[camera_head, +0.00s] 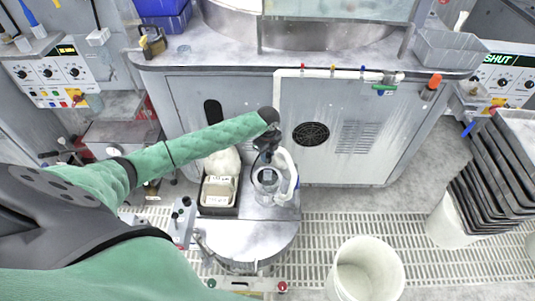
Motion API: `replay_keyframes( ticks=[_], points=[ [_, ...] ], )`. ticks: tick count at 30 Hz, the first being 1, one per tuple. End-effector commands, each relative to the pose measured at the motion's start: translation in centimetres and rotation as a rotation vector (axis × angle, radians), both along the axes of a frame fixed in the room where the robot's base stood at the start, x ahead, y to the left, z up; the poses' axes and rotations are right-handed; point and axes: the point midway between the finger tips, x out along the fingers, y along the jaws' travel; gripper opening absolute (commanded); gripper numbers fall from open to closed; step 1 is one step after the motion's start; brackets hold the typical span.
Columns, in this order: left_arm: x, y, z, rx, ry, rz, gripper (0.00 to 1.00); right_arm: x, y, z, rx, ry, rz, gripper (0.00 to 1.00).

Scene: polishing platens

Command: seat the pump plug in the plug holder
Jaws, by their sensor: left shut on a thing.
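My left arm comes in from the left in a green sleeve. Its dark gripper (266,152) points down over a small grey stand in the middle of the view. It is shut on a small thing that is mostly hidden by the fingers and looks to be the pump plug. Just below the fingers is a clear round vessel (267,184), with a thick white curved hose (290,172) on its right. I cannot make out the plug holder for certain. My right gripper is not in view.
A dark tray with a labelled pale block (218,192) stands left of the vessel. The grey cabinet (370,145) rises behind. A white bucket (365,272) stands front right, and stacked dark trays (492,170) stand far right. The grated floor between bucket and cabinet is clear.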

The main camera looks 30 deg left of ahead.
Motion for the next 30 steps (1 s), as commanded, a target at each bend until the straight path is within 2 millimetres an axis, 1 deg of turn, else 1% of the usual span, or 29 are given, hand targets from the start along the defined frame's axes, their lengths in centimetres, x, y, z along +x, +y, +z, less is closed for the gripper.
replay_keyframes(
  ticks=[7, 11, 18, 20, 21, 23, 27, 30],
  points=[
    [0.0, 0.0, 0.1, 0.0, 0.0, 0.001, 0.07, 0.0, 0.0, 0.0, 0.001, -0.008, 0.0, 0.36],
    [0.0, 0.0, 0.1, 0.0, 0.0, 0.001, 0.07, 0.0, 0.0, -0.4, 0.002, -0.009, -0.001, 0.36],
    [0.0, 0.0, 0.1, 0.0, 0.0, 0.001, 0.07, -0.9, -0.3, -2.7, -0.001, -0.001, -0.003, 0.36],
    [0.0, 0.0, -0.4, 0.0, 0.001, 0.001, 0.07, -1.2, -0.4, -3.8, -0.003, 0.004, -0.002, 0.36],
    [0.0, 0.0, -0.7, 0.0, 0.0, 0.001, 0.07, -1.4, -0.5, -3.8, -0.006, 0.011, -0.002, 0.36],
    [0.0, 0.0, -1.0, 0.0, 0.0, 0.001, 0.07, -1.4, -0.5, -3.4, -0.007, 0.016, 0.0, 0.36],
    [0.0, 0.0, -1.8, 0.0, -0.001, 0.001, 0.07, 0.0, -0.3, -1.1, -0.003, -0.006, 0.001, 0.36],
    [0.0, 0.0, -2.4, 0.0, 0.0, 0.001, 0.07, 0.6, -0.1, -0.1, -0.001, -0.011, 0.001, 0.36]
  ],
)
